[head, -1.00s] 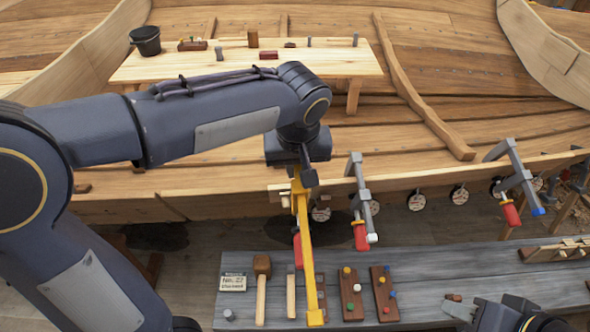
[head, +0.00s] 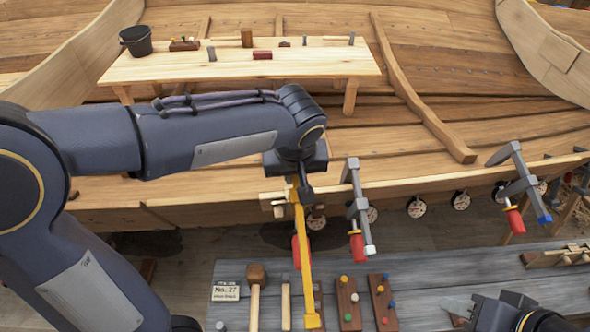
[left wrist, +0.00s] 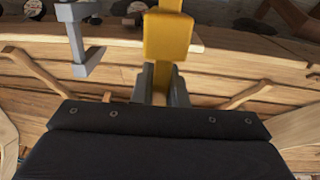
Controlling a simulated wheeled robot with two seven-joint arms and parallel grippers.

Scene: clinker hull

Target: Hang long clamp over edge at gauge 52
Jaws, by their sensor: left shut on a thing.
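The long clamp is the yellow one (head: 304,255), with a red handle beside its bar. My left gripper (head: 297,183) is shut on its upper end, and the bar hangs down in front of the hull's edge plank (head: 410,182). I cannot tell whether the clamp touches the plank. In the left wrist view the yellow clamp (left wrist: 168,36) sits between the grey fingers (left wrist: 161,88). Round gauges (head: 416,208) line the hull under the edge; their numbers are too small to read. My right gripper (head: 490,310) is low at the right, its fingers unclear.
A grey clamp (head: 356,205) hangs on the edge just right of the yellow one, and another (head: 518,185) further right. Below is a grey bench (head: 415,285) with a mallet (head: 256,290), a sign (head: 226,290) and peg boards (head: 348,302). The edge between the grey clamps is free.

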